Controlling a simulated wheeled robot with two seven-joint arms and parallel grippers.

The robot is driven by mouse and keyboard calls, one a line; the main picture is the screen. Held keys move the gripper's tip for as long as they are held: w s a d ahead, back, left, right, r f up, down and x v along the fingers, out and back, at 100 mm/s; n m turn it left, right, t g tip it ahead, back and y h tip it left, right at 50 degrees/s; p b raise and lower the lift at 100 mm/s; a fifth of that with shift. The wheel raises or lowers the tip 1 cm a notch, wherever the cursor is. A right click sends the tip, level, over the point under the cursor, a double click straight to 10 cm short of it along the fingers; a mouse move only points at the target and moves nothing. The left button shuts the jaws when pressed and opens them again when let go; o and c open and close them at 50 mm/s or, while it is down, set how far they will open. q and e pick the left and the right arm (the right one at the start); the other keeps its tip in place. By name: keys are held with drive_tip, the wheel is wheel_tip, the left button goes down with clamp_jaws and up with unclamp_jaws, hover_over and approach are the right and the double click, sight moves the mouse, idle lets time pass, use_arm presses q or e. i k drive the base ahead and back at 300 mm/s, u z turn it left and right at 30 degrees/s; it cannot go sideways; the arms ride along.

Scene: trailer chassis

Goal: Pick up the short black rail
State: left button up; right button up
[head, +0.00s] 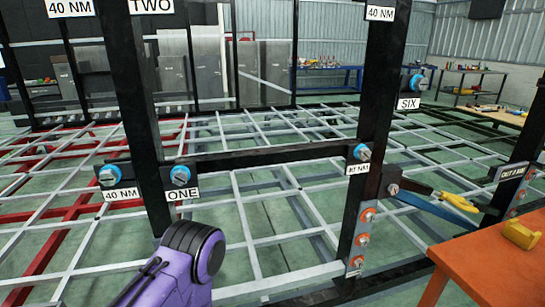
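A black horizontal rail (265,157) spans between two upright black posts, its ends near blue-ringed bolts. It is the most rail-like short black piece in view, but I cannot tell for certain that it is the one named. A purple and black link of my own arm rises from the bottom edge, just below the left post (134,110). It stays below the rail with a visible gap. Neither gripper shows, so their opening and contents cannot be seen.
An orange table (490,268) with a yellow object (520,234) stands at the lower right. A yellow-handled tool (446,199) and a blue bar (432,204) stick out beside the right post. The grey chassis lattice (280,241) fills the floor behind. Workbenches stand at the back.

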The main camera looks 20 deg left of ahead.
sight(227, 161)
drive_tip(key=z, duration=1.6)
drive_tip(key=k, duration=1.65)
drive_tip(key=u, duration=0.55)
